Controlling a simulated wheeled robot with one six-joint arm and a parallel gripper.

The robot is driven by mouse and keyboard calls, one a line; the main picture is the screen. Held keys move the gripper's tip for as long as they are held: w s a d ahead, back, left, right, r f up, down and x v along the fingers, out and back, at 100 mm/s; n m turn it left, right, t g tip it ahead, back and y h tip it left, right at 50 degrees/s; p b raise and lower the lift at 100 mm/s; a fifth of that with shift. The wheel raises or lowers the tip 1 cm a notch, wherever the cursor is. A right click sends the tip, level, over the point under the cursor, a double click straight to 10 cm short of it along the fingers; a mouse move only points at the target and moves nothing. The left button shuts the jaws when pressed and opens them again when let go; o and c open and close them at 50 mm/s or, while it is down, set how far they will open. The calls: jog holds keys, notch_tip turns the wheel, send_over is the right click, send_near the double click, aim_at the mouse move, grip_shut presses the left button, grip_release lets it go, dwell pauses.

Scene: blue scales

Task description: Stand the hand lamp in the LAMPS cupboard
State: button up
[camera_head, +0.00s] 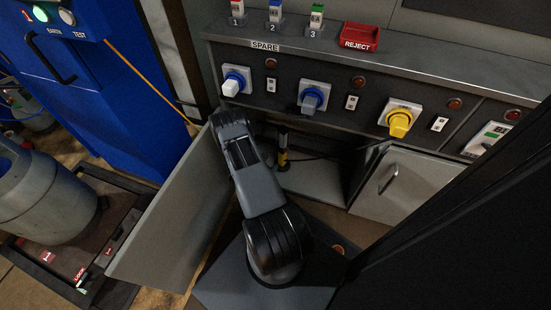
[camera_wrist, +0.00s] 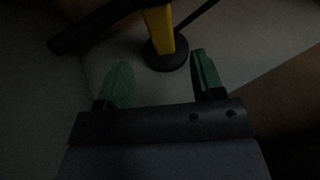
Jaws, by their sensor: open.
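The hand lamp (camera_head: 283,157), yellow and black, stands upright inside the open cupboard (camera_head: 312,182) under the control panel. In the wrist view its yellow body (camera_wrist: 158,28) rises from a round black foot on the pale cupboard floor; its top is out of frame. My gripper (camera_wrist: 163,78) is open, with its green fingertips apart. The lamp's foot is just beyond the fingertips, around the middle of the gap, and nothing is held. In the head view my arm hides the gripper. No LAMPS label is readable.
The grey cupboard door (camera_head: 175,225) hangs open on the left, close to my arm. A closed cupboard door (camera_head: 400,187) is on the right. Coloured knobs line the panel above, and a red REJECT tray (camera_head: 360,37) sits on top. A grey canister (camera_head: 40,195) stands at left.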

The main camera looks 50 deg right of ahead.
jog(key=shift+p+v, duration=0.35)
jog(key=shift+v, duration=1.25)
